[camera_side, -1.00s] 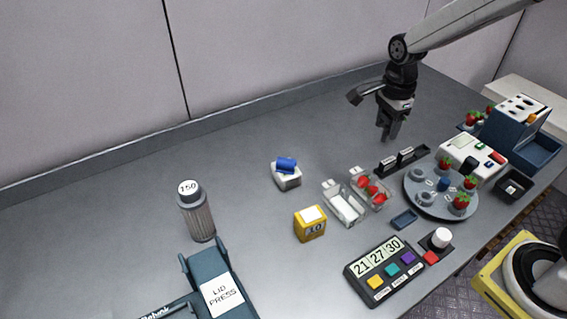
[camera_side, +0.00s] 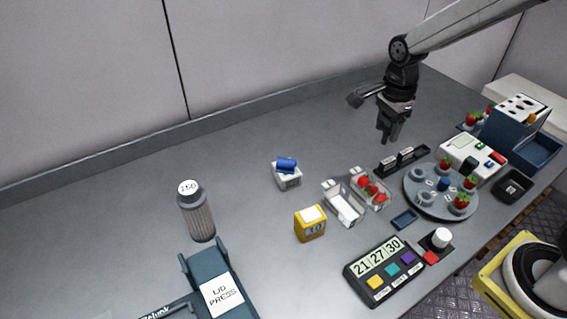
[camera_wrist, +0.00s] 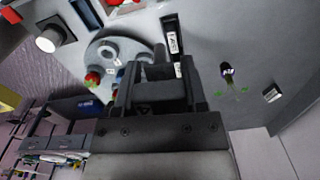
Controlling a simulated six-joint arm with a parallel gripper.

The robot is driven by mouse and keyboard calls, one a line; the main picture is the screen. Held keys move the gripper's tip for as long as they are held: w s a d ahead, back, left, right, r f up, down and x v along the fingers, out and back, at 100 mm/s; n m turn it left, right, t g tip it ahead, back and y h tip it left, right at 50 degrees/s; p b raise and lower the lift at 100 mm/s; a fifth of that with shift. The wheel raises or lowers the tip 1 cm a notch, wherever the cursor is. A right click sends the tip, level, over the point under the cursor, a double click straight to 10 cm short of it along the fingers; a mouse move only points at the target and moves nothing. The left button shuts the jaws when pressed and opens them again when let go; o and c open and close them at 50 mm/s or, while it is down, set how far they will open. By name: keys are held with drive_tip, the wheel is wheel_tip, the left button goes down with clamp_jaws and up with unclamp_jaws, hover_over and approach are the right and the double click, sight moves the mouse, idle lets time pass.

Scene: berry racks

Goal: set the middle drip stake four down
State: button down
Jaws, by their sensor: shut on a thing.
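My gripper (camera_side: 390,132) hangs above the table, just behind the black rack (camera_side: 402,160) that carries small white labels. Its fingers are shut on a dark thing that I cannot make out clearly. The wrist view shows my gripper (camera_wrist: 160,85) from above, with the labelled rack (camera_wrist: 172,42) beyond the fingertips. A black console (camera_side: 384,271) at the front reads 21, 27 and 30 above yellow, teal and purple buttons. No drip stake can be told for certain in either view.
A round grey turntable (camera_side: 420,204) with strawberries stands right of the rack. Two clear punnets (camera_side: 344,207), a yellow block (camera_side: 310,224) and a white box (camera_side: 288,179) with a blue roll stand left. A white knob (camera_side: 441,238) is beside the console. The table's back left is clear.

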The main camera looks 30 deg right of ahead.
drive_tip(key=s+a+n, duration=0.5)
drive_tip(key=s+a, duration=0.5)
drive_tip(key=a, duration=0.6)
drive_tip(key=s+a+n, duration=0.2)
drive_tip(key=s, duration=0.5)
drive_tip(key=s+a+n, duration=0.3)
drive_tip(key=s, duration=0.5)
drive_tip(key=shift+a+r, duration=0.15)
drive_tip(key=shift+a, duration=0.2)
drive_tip(key=shift+w+a, duration=0.1)
drive_tip(key=w+a+f, duration=0.2)
drive_tip(key=w+f, duration=0.1)
drive_tip(key=w+a+f, duration=0.2)
drive_tip(key=w+a, duration=0.1)
drive_tip(key=w+a+f, duration=0.2)
drive_tip(key=w+f, duration=0.1)
drive_tip(key=w, duration=0.1)
drive_tip(key=shift+a+f, duration=0.3)
drive_tip(key=shift+w+a+f, duration=0.2)
drive_tip(key=shift+w+f, duration=0.1)
drive_tip(key=shift+f, duration=0.05)
